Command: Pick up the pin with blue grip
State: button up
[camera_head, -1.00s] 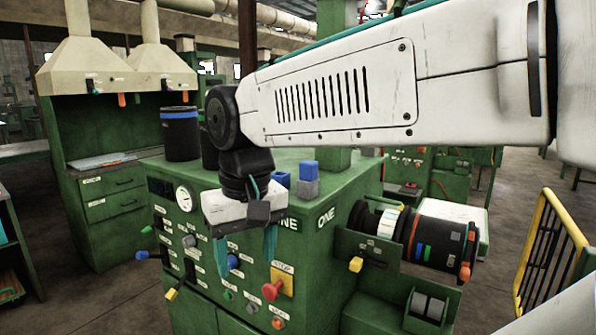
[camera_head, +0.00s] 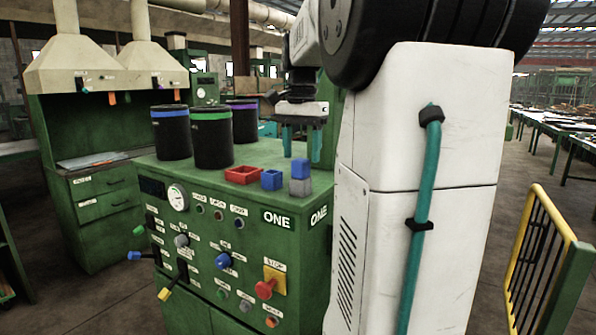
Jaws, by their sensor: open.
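A blue grip (camera_head: 300,168) sits on top of a small grey block (camera_head: 300,188) near the right end of the green machine's top; it looks like the pin with blue grip. Any shaft below the grip is hidden. My gripper (camera_head: 302,146) points down with its teal fingers apart and empty. In the picture it is just above the blue grip, with the fingertips close to the grip's top edge. I cannot tell how far apart they are in depth.
A blue open box (camera_head: 272,180) and a red tray (camera_head: 242,175) stand left of the grey block. Black canisters with blue (camera_head: 172,132), green (camera_head: 212,138) and purple (camera_head: 243,122) bands stand behind. Knobs and a red stop button (camera_head: 265,289) line the front panel. A yellow railing (camera_head: 532,250) stands right.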

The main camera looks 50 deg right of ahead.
aim_at(301, 159)
notch_tip(301, 159, down, 3)
jog(key=shift+f, duration=0.15)
jog(key=shift+c, duration=0.4)
jog(key=shift+a, duration=0.1)
jog(key=c, duration=1)
jog(key=shift+r, duration=0.6)
notch_tip(301, 159, up, 2)
jog(key=shift+r, duration=0.2)
jog(key=s+d+r, duration=0.1)
jog(key=d, duration=1.5)
jog(key=shift+s+r, duration=0.2)
jog(key=shift+s, duration=0.2)
